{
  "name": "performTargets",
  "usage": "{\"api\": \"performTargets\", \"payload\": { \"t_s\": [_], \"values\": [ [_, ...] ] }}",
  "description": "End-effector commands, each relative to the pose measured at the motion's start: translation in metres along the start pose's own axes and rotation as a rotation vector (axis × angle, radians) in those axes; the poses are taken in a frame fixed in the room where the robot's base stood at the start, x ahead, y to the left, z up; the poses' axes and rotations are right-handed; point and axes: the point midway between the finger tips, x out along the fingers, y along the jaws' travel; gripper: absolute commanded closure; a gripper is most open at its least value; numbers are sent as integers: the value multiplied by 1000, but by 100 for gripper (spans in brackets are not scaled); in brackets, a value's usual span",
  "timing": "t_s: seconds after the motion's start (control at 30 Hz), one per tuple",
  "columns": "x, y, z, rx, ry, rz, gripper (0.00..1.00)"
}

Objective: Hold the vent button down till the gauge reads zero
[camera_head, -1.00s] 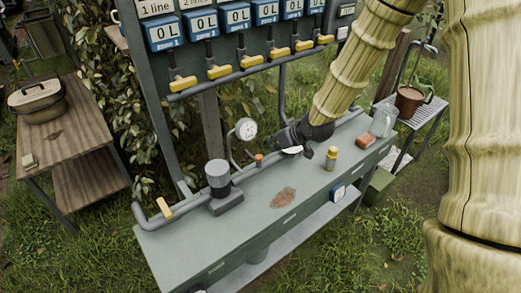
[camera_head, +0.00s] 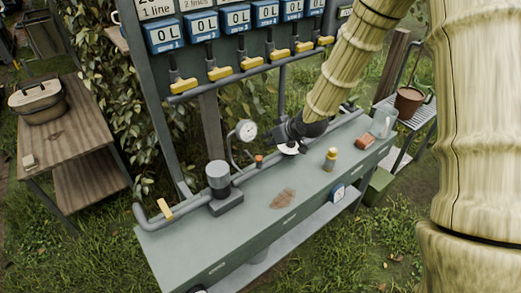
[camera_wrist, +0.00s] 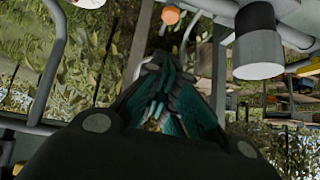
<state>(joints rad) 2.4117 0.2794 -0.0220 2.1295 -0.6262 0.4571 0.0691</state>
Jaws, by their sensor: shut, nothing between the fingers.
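The round white gauge (camera_head: 247,130) stands on a thin curved pipe at the back of the green bench; its needle is too small to read. A small orange-red button (camera_head: 259,161) sits on a short stub in front of it and also shows in the wrist view (camera_wrist: 170,14). My gripper (camera_head: 279,141) is above the bench, to the right of the button and gauge, apart from the button. In the wrist view my gripper (camera_wrist: 157,68) has its fingers together and empty. A white disc (camera_head: 289,149) lies below it, partly hidden.
A grey cylinder on a block (camera_head: 218,178) stands left of the button; it also shows in the wrist view (camera_wrist: 257,45). A yellow-capped jar (camera_head: 331,158), a red-brown block (camera_head: 367,143) and a glass jar (camera_head: 383,121) stand to the right. Yellow-handled valves (camera_head: 219,74) hang above.

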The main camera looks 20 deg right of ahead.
Motion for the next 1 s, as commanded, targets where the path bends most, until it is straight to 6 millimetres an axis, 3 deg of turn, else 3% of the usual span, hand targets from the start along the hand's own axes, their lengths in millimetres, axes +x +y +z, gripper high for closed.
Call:
{"api": "performTargets", "payload": {
  "t_s": [0.67, 1.0],
  "values": [
    [70, -1, 0, -1, -2, -1, 100],
    [89, -1, 22, 0, -3, 0, 100]
  ]
}}
